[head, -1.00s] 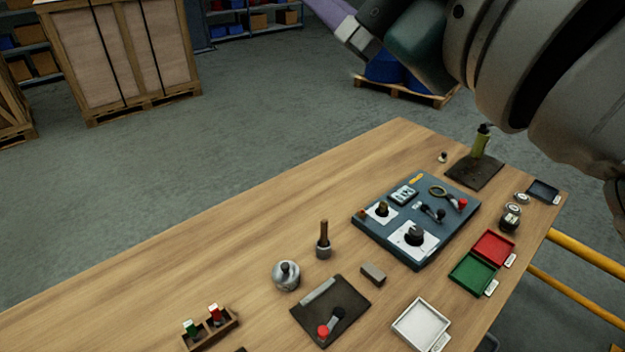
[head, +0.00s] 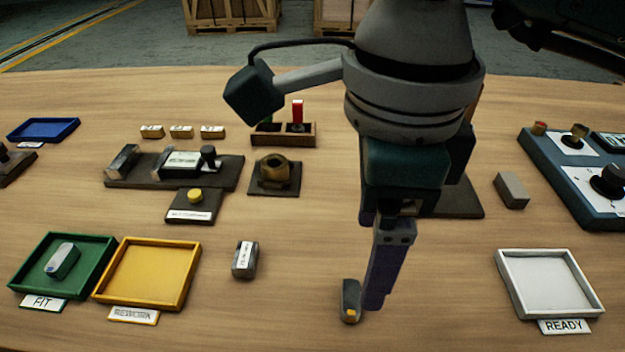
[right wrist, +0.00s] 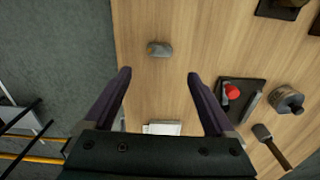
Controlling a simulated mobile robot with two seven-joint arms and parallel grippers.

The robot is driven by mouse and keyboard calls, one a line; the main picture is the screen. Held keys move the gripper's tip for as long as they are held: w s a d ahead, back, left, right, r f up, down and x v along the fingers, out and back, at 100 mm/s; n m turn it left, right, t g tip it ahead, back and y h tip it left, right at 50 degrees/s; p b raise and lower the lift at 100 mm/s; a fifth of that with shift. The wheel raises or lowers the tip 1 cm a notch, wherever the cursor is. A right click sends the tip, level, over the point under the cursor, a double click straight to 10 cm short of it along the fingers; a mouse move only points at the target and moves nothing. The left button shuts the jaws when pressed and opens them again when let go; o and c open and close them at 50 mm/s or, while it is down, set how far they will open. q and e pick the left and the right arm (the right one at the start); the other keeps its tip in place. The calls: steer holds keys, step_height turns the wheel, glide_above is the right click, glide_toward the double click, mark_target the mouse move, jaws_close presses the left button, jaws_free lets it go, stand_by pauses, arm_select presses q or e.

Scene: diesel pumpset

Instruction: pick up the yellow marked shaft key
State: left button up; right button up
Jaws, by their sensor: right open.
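The yellow marked shaft key (head: 350,298) is a small grey rounded block with a yellow patch on its near end. It lies on the bare wood near the front of the table. In the right wrist view the key (right wrist: 160,49) lies beyond the fingertips, roughly centred between them. My right gripper (head: 376,300) points down just right of the key in the head view, one finger largely hiding the other. In the right wrist view its fingers (right wrist: 160,75) are spread with nothing between them. My left gripper is not in view.
Another grey key (head: 245,260) with a white label lies to the left. A blue-marked key (head: 63,260) lies in the green FIT tray (head: 104,256).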

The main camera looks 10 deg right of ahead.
mark_target(351, 296)
steer(key=f, duration=0.8)
steer(key=shift+a+f, duration=0.35)
steer(key=shift+a, duration=0.05)
jaws_close()
stand_by(0.3)
